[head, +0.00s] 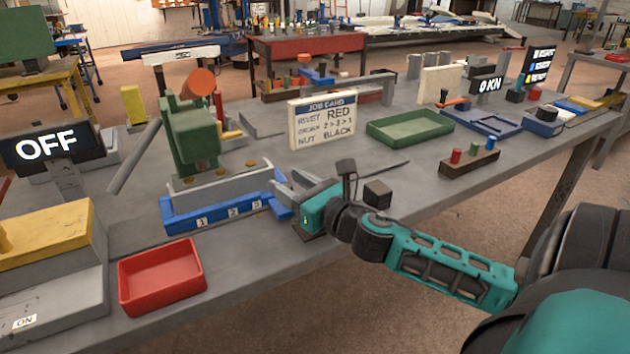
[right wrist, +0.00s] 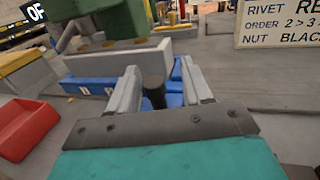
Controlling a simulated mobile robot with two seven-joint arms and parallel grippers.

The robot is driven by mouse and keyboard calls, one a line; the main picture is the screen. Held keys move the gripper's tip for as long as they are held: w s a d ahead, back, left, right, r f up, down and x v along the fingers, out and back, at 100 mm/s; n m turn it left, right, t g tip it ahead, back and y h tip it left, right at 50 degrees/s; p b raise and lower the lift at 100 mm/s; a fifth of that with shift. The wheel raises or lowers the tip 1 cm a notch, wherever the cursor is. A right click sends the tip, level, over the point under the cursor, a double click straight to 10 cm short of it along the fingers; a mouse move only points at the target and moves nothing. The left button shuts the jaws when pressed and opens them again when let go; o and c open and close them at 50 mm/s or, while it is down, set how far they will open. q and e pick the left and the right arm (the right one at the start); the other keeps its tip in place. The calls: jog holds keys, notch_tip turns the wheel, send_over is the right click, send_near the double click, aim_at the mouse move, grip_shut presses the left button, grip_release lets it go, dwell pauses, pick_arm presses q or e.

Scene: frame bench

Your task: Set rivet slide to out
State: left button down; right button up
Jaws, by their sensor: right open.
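A blue slide (head: 220,208) marked 1, 2 and 3 sits at the foot of the green press; it also shows in the right wrist view (right wrist: 98,88). A dark upright knob (right wrist: 154,97) stands at its right end, over blue parts. My right gripper (head: 297,187) is open at that end. In the right wrist view its two grey fingers (right wrist: 160,74) stand on either side of the knob, with a gap visible on the right; contact on the left is hard to tell. The knob is hidden in the head view. My left gripper is not in view.
The green press (head: 190,135) stands behind the slide. A red tray (head: 160,278) and an OFF display (head: 48,145) are to the left. A job card (head: 321,120) and green tray (head: 410,130) stand behind my right gripper. Bare bench lies around the red tray's right side.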

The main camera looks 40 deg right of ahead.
jog(key=s, duration=1)
jog(key=shift+s+d+f+b, duration=0.25)
jog(key=shift+s+f+b, duration=0.1)
jog(key=shift+s, duration=0.75)
